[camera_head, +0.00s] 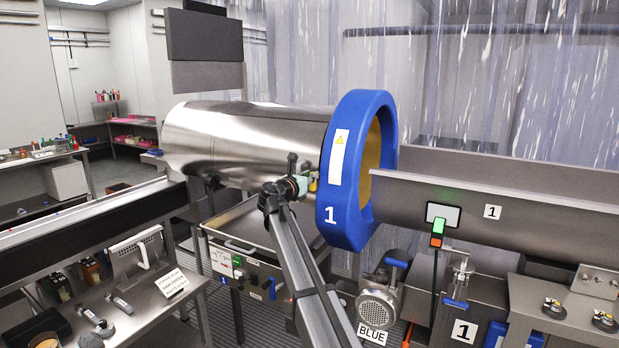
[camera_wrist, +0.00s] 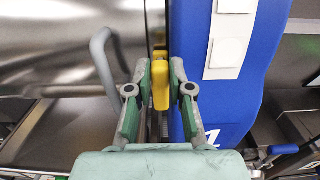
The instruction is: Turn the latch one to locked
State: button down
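The latch one shows in the wrist view as a yellow handle (camera_wrist: 160,84), upright beside the blue ring's edge. In the head view only a small yellow bit (camera_head: 313,184) shows by the ring's left side. My gripper (camera_wrist: 161,66) has its two green-grey fingers close on either side of the yellow handle and looks shut on it. In the head view my gripper (camera_head: 299,184) is at the left side of the blue ring (camera_head: 345,225) marked 1. The handle's upper mount is partly hidden, and I see no locked or unlocked marking.
A steel drum (camera_head: 240,140) lies left of the ring. A curved grey handle (camera_wrist: 103,62) stands left of my fingers. A steel trough (camera_head: 470,195) extends right. A motor (camera_head: 380,305) sits below the ring, and a tool bench (camera_head: 130,310) stands at lower left.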

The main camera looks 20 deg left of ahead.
jog(key=m+b, duration=0.2)
jog(key=d+m+b, duration=0.1)
jog(key=m+b, duration=0.1)
jog(key=b, duration=0.1)
jog(key=shift+m, duration=0.3)
jog(key=c, duration=1)
grip_release()
jog(key=shift+d+f, duration=0.1)
jog(key=shift+c, duration=0.2)
jog(key=s+a, duration=0.1)
jog(key=s, duration=1.1)
jog(key=shift+a, duration=0.25)
